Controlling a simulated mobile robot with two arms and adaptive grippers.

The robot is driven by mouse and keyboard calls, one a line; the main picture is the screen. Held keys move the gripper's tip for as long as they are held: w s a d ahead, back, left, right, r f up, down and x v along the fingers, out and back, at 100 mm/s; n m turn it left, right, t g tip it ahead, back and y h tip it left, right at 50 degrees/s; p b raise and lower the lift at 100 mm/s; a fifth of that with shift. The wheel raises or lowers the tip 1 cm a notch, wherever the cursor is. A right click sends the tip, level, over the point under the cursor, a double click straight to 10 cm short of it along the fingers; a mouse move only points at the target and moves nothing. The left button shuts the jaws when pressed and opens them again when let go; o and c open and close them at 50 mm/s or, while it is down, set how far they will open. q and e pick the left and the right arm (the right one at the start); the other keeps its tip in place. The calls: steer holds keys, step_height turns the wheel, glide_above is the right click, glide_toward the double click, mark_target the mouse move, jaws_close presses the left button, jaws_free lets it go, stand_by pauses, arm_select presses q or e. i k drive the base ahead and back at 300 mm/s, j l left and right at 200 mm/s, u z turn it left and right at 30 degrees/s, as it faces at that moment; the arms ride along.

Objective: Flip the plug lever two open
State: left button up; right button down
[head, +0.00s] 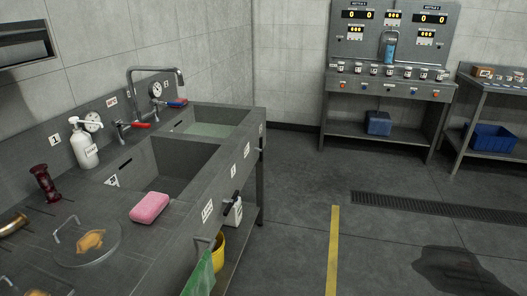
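A grey metal sink bench (190,215) runs along the left wall. It has a near basin (165,160) and a far basin (212,125) with a pale greenish bottom or liquid. On its front face sits a dark lever-like handle (231,201), with a white bottle-like object (234,214) just below it. A small pale rod (258,150) sticks out farther along the front. Which of these is plug lever two, and its open or closed position, I cannot tell. Neither of my grippers is in view.
A pink sponge (149,207), a round lid (88,241) and a soap bottle (83,145) are on the bench. A yellow bucket (217,255) and green cloth (199,276) are below its front. Floor (295,210) right of the bench is clear. A console (388,85) stands at the back.

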mark_target(259, 149)
steer(key=i+l+z, duration=0.1)
steer(key=i+l, duration=0.15)
steer(key=i, duration=0.35)
steer(key=i+l+z, duration=0.1)
steer(key=i, duration=0.45)
steer(key=i+l, duration=0.2)
steer(key=i, duration=0.4)
steer(key=i+l+z, duration=0.15)
steer(key=i, duration=0.45)
